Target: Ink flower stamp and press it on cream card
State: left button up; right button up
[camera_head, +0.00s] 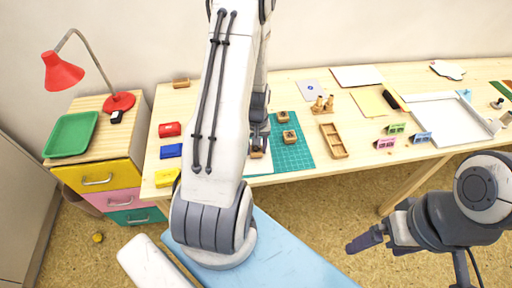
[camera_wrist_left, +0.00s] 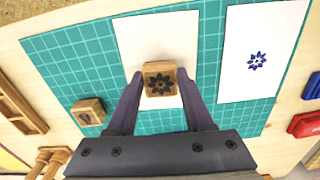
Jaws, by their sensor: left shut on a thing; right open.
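My left gripper (camera_wrist_left: 158,88) is shut on a wooden flower stamp (camera_wrist_left: 160,70), whose top carries a dark flower mark. In the head view the left gripper (camera_head: 259,144) points down, with the stamp (camera_head: 258,154) between its fingers. The stamp is over a pale cream card (camera_wrist_left: 140,38) on the teal mat (camera_wrist_left: 62,62); I cannot tell if it touches. A second pale card (camera_wrist_left: 240,80) beside it bears a blue flower print (camera_wrist_left: 257,61). Red (camera_head: 169,129), blue (camera_head: 172,151) and yellow (camera_head: 166,178) inkpads lie left of my arm. My right gripper (camera_head: 367,240) is open, away from the table.
Two other wooden stamps (camera_head: 283,117) (camera_head: 290,137) stand on the mat. A wooden tray (camera_head: 333,141) and small pegs (camera_head: 322,104) are right of it. Small coloured cards (camera_head: 385,143) and a white paper trimmer (camera_head: 447,116) are further right. A drawer unit with a lamp (camera_head: 63,73) stands left.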

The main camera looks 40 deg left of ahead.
pick_arm(q)
jog(key=shift+f+b, duration=0.35)
jog(key=shift+f, duration=0.15)
dwell(1.2)
jog(key=shift+r+p, duration=0.6)
jog(key=shift+p, duration=0.1)
jog(key=shift+r, duration=0.1)
notch_tip(320, 180, up, 5)
jog(key=p, duration=0.4)
jog(key=shift+r+p, duration=0.2)
jog(key=shift+p, duration=0.2)
dwell(0.5)
